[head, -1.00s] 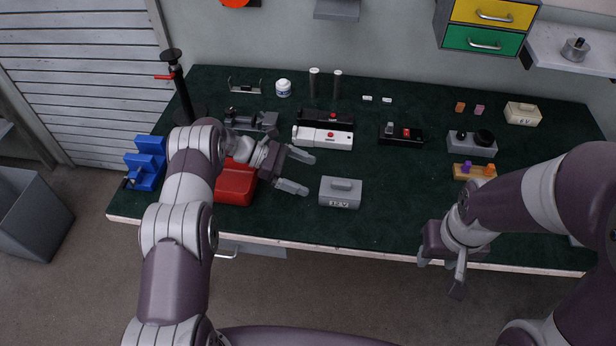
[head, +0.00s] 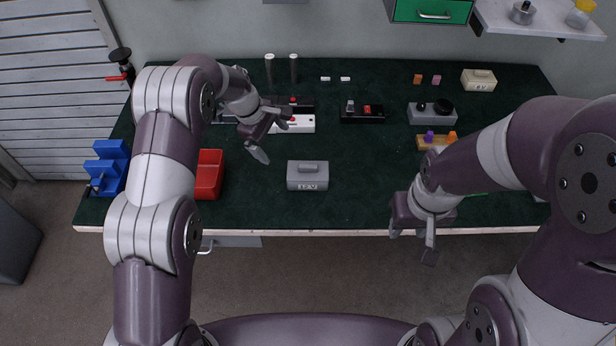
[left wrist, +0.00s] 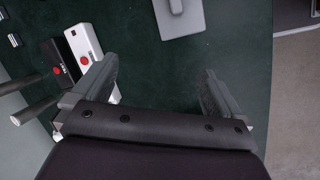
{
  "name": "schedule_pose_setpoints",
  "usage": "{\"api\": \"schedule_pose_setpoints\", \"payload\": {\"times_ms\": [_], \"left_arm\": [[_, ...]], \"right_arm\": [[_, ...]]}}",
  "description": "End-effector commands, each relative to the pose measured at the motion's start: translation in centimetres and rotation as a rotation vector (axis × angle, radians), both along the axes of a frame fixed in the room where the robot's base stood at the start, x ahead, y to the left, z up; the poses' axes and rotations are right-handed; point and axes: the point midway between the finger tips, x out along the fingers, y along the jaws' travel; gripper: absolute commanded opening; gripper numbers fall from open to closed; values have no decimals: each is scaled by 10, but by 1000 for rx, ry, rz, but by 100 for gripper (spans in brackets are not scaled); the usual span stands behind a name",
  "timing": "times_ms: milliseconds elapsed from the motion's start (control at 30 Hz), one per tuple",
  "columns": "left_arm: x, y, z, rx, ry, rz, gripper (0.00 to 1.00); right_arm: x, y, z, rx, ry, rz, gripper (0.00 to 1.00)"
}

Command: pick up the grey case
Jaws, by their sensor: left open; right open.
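The grey case (head: 307,176) is a box with a raised handle on top and a "12V" label on its front. It sits on the dark green mat near the middle front of the bench. In the left wrist view part of the grey case (left wrist: 180,17) shows at the top edge, beyond my fingers. My left gripper (head: 272,136) is open and empty, up and to the left of the case, not touching it. Its two open fingers also show in the left wrist view (left wrist: 160,92). My right gripper (head: 411,243) is open at the bench's front edge, right of the case.
A red bin (head: 209,174) stands left of the case. A white box with a red button (head: 297,124) and a black one lie behind it. A black switch box (head: 362,113) is further right. The mat (head: 350,205) around the case is clear.

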Motion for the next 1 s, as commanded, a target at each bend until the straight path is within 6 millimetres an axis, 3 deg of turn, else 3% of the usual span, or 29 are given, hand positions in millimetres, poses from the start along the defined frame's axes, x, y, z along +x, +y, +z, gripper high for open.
{"api": "schedule_pose_setpoints", "payload": {"times_ms": [100, 267, 500, 900, 1000], "left_arm": [[-20, -15, 4, -98, 194, 248, 100], [-29, -19, 0, -113, 292, 397, 100], [-28, -37, -46, -111, 297, 416, 100], [-27, -64, -101, -110, 293, 413, 100], [-26, -66, -106, -111, 291, 414, 100]], "right_arm": [[0, 0, 0, 0, 0, 0, 43], [0, 0, 0, 0, 0, 0, 43], [0, 0, 0, 0, 0, 0, 43], [0, 0, 0, 0, 0, 0, 43], [0, 0, 0, 0, 0, 0, 43]]}}
